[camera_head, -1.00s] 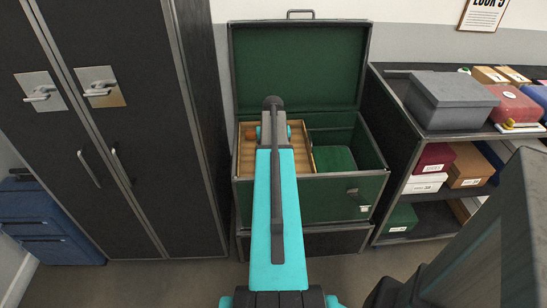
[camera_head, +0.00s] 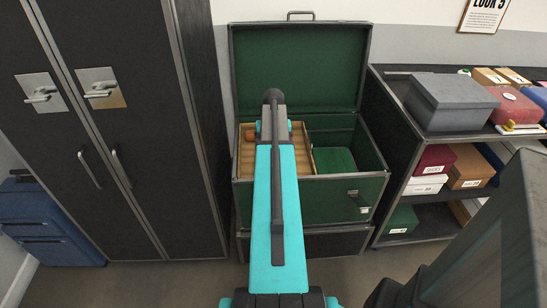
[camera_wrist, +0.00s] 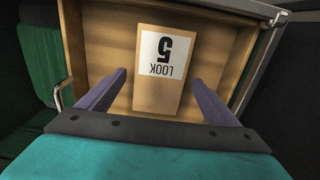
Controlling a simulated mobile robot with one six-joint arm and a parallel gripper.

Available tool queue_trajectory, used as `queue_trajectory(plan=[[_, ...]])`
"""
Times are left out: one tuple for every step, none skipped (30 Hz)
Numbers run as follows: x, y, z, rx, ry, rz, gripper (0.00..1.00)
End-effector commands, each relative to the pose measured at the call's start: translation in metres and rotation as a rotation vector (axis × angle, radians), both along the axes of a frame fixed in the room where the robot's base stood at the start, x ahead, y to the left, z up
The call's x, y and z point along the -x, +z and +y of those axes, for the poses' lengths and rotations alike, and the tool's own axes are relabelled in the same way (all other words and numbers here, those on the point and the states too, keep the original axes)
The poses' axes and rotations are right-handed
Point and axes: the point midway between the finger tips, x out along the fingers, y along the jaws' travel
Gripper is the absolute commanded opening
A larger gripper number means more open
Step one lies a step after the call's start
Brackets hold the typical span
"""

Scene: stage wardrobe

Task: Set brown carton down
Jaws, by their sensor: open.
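The brown carton (camera_wrist: 155,100) lies in the wooden tray (camera_wrist: 105,50) in the wrist view, with a white "LOOK 5" label facing up that reads upside down. My gripper (camera_wrist: 160,77) is open, with one purple-grey finger on each side of the carton's near part. Gaps show between the fingers and the carton. In the head view the tray (camera_head: 247,160) sits in the left part of the open green-lined trunk (camera_head: 300,60). My arm hides the carton and the fingertips there.
A green box (camera_head: 334,160) fills part of the trunk's right compartment. The raised lid stands behind. A dark wardrobe (camera_head: 130,130) is close on the left. A shelf unit (camera_head: 450,140) with several boxes stands on the right.

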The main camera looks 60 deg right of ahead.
Motion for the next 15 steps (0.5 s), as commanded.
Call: queue_trajectory(plan=[[0.0, 0.008, 0.0, 0.002, 0.0, -0.001, 0.85], [0.0, 0.012, 0.0, 0.001, 0.0, -0.001, 0.85], [0.0, 0.018, 0.0, 0.001, 0.0, -0.001, 0.85], [0.0, 0.022, 0.0, 0.002, 0.0, -0.001, 0.85], [0.0, 0.026, -0.001, 0.002, 0.0, -0.001, 0.85], [0.0, 0.032, 0.0, 0.001, 0.0, -0.001, 0.85], [0.0, 0.036, 0.0, 0.001, 0.0, -0.001, 0.85], [0.0, 0.039, 0.0, 0.001, 0.0, -0.001, 0.85], [0.0, 0.045, -0.001, 0.002, -0.001, -0.001, 0.85], [0.0, 0.05, -0.001, 0.002, -0.001, -0.001, 0.85], [0.0, 0.054, -0.001, 0.001, -0.001, -0.001, 0.85], [0.0, 0.058, -0.001, 0.001, -0.001, -0.001, 0.85], [0.0, 0.062, -0.001, 0.001, -0.001, -0.001, 0.85], [0.0, 0.066, -0.001, 0.001, -0.001, -0.001, 0.85], [0.0, 0.07, -0.001, 0.001, -0.001, -0.001, 0.85]])
